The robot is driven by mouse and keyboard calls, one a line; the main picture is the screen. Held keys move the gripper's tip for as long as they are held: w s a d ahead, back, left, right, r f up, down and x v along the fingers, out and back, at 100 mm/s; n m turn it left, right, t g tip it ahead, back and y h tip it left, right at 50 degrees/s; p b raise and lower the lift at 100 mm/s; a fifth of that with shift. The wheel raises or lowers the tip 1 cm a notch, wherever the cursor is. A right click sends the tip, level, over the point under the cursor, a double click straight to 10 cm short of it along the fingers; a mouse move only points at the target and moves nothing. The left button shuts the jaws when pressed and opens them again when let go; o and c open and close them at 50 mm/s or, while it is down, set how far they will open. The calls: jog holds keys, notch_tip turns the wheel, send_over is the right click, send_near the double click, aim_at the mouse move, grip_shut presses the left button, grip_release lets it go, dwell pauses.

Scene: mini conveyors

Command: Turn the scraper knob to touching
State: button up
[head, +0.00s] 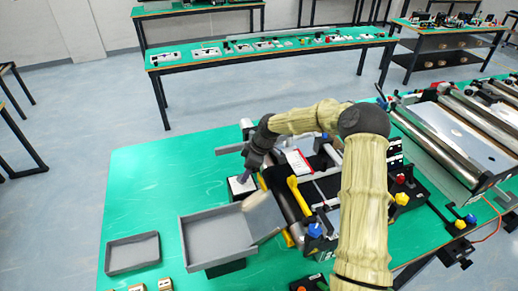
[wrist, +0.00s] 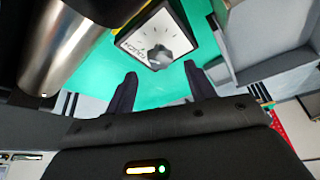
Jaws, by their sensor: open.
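The scraper knob (wrist: 158,58) is a dark grey knob on a white dial plate (wrist: 130,45) with a black rim, seen in the wrist view. Dark tick marks and a small word are printed on the plate; the word is hard to read. My gripper (wrist: 160,88) is open, with its two dark fingers apart and pointing toward the knob, one toward each side of it. The fingers look short of the knob, and I see no contact. In the head view the dial box (head: 240,188) stands beside the conveyor, with my gripper (head: 244,178) just above it, hiding the knob.
A grey tray (head: 190,240) stands in front of the dial box, and a lower grey tray (head: 132,252) lies to its left. Yellow handles (head: 299,196) and the conveyor roller are close on the right. The green table (head: 150,175) is clear at the left.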

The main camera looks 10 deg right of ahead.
jog(key=b+v, duration=0.3)
jog(key=v, duration=1.1)
